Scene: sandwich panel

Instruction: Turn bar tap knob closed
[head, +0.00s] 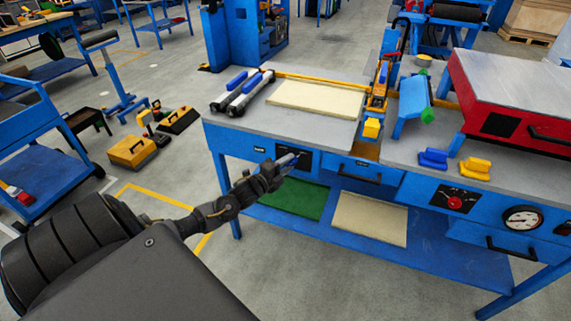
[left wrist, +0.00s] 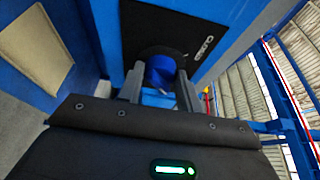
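The blue tap knob (left wrist: 160,72) sits on a black panel (left wrist: 190,40) with white lettering, partly cut off, in the left wrist view. In the head view the black panel (head: 303,155) is on the bench's front left, and the knob there is mostly hidden by my gripper. My left gripper (head: 289,160) is at the panel. In the left wrist view its two fingers (left wrist: 159,80) stand apart, one on each side of the knob, with what looks like a narrow gap; contact is not clear. My right gripper is not in view.
The bench (head: 240,135) has a grey top with a cream panel (head: 318,98) and two blue-and-grey tools. A red-sided press (head: 510,90) stands at right. A red knob (head: 454,202) and a gauge (head: 522,218) are on the front. A lower shelf holds green and cream sheets.

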